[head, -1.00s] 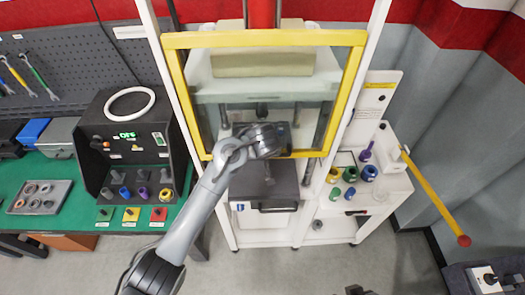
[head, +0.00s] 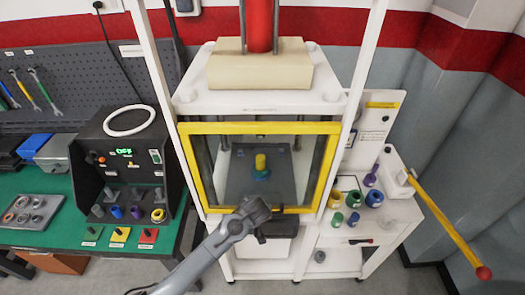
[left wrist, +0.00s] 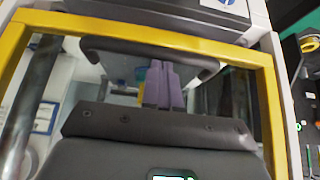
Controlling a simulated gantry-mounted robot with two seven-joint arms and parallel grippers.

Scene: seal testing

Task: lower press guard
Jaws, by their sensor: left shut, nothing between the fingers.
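The press guard (head: 327,170) is a clear panel in a yellow frame, standing across the front of the press, low over its opening. Its yellow frame (left wrist: 268,110) also fills much of the left wrist view. A dark curved handle (left wrist: 120,46) shows near the frame's edge there. My left gripper (head: 256,212) is at the guard's lower bar in the head view. In the left wrist view its purplish fingers (left wrist: 160,80) are shut and empty, with their tips by the handle. I cannot tell whether they touch it. My right gripper is out of view.
Behind the guard, a yellow piece on a teal base (head: 261,166) stands on the dark press bed. A lever with a yellow shaft (head: 440,216) sticks out at right. A control box (head: 120,150) stands on the green bench (head: 60,240) at left.

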